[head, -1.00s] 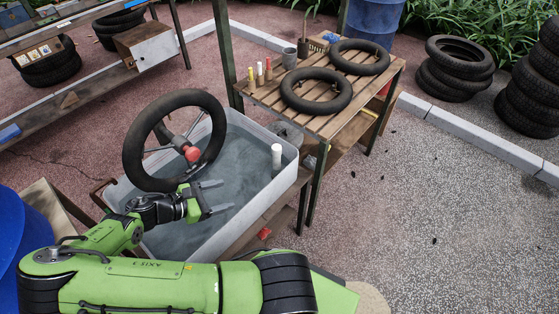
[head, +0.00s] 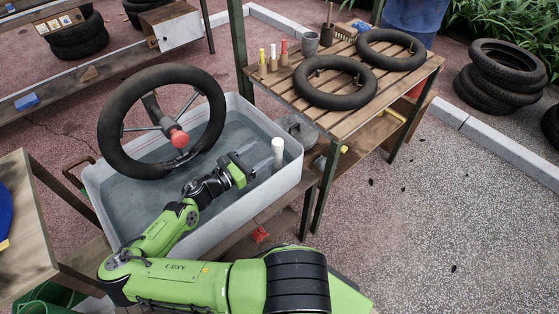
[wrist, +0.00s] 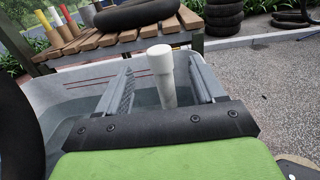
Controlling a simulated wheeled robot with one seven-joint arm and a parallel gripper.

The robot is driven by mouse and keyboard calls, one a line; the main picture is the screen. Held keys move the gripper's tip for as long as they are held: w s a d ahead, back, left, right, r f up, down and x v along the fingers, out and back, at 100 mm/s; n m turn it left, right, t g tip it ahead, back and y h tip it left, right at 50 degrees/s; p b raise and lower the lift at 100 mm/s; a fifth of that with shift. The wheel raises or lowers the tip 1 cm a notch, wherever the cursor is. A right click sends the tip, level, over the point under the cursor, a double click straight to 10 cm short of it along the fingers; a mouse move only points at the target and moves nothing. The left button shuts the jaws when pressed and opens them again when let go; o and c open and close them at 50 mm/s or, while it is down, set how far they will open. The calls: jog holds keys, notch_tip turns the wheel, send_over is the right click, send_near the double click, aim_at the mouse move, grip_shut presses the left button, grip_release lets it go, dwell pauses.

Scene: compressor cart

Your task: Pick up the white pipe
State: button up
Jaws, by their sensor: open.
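The white pipe (head: 278,153) stands upright at the right end of the grey water tub (head: 296,176), with its lower part in the water. In the wrist view the pipe (wrist: 162,75) stands between the two grey fingers of my gripper (wrist: 155,82), with a gap to the finger on its left and the right finger close beside it. My gripper (head: 243,165) is open and low over the tub, to the left of the pipe in the head view. Whether a finger touches the pipe I cannot tell.
A black wheel with a red hub (head: 179,138) stands over the tub's left side, close to my arm. A slatted wooden table (head: 330,113) behind the tub holds two black inner tubes (head: 335,82), several coloured sticks (head: 272,54) and a grey cup (head: 311,43). Open gravel lies to the right.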

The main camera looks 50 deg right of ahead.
aim_at(282, 140)
jog(key=b+x, duration=0.2)
jog(key=x, duration=0.7)
jog(key=shift+f, duration=0.15)
jog(key=shift+d, duration=0.4)
grip_shut()
